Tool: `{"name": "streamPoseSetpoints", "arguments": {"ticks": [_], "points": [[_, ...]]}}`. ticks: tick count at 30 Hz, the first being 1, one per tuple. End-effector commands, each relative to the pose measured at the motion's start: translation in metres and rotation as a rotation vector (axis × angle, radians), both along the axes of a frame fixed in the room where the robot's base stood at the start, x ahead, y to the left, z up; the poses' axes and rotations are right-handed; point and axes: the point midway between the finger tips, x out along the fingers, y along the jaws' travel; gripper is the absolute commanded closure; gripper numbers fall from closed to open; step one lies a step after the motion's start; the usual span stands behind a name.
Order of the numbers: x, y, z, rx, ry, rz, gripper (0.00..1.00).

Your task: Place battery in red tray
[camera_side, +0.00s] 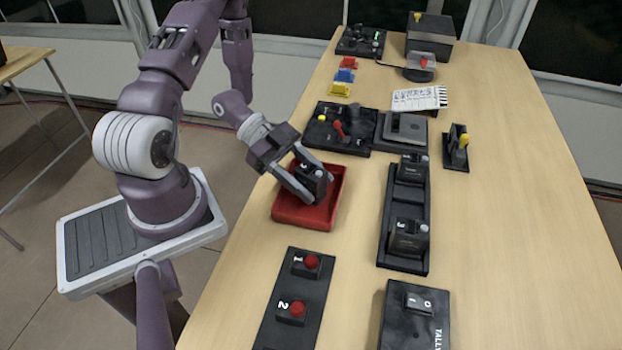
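The red tray (281,210) sits on the table in front of my arm, at the middle of the side view. A dark battery (314,181) with a pale mark on its side is within the tray's outline. My gripper (319,187) reaches down from the upper left, with one finger on each side of this battery, and appears closed on it. Whether the battery touches the tray floor cannot be told. Two similar dark blocks (413,169) and (407,239) stand in a black rack (408,199) right of the tray.
A black panel with red buttons (296,306) lies in front of the tray. A panel with levers (340,131) and a grey-topped box (403,130) lie behind it. A switch box (415,317) is near the front. The table's right side (520,240) is clear.

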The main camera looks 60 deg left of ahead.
Motion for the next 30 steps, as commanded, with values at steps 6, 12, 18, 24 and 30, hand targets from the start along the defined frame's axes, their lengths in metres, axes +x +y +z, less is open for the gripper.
{"name": "streamPoseSetpoints", "arguments": {"ticks": [6,12,18,24,30], "points": [[0.0,0.0,0.0,0.0,0.0,0.0,0.44],[-0.001,0.006,0.006,0.001,-0.001,0.004,0.44],[-0.02,0.051,0.025,0.004,-0.003,0.006,0.44],[-0.036,0.09,0.043,0.002,-0.002,0.002,0.44],[-0.022,0.107,0.049,0.095,-0.017,0.038,0.44]]}}
